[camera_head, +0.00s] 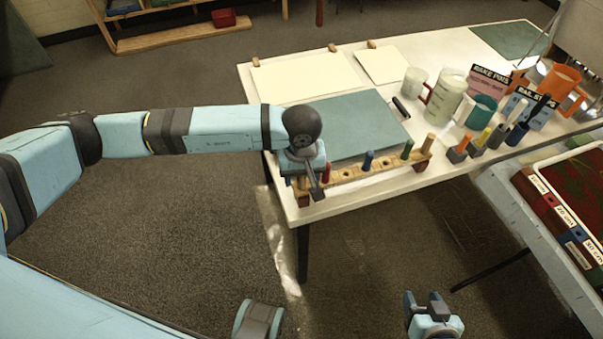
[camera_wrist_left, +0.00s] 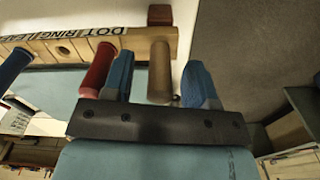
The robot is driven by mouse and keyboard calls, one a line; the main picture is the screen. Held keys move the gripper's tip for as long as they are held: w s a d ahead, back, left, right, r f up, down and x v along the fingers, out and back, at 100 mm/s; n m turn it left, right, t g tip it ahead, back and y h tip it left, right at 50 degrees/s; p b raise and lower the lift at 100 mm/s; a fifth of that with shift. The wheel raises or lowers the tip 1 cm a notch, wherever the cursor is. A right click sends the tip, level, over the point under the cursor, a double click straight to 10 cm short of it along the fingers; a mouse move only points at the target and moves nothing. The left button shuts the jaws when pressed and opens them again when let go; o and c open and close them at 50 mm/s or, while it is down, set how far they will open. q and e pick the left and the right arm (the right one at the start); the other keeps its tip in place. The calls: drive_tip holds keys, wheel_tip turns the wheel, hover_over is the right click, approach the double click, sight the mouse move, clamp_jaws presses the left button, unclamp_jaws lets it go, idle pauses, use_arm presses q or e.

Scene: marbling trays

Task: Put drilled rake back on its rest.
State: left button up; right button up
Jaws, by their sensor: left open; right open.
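My right gripper (camera_head: 424,302) is open and empty, low over the floor.
A grey-green sheet (camera_head: 350,125) lies behind the bar, with cream sheets (camera_head: 300,78) farther back. Mugs (camera_head: 446,96), small coloured holders (camera_head: 477,142) and signs crowd the table's right side. A second table with a tray (camera_head: 545,205) stands at right. Floor in front is clear.

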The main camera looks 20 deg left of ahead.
use_arm(q)
drive_tip(key=shift+r, duration=0.1)
wheel_tip(320, 180, up, 14)
drive_tip(key=shift+f, duration=0.2)
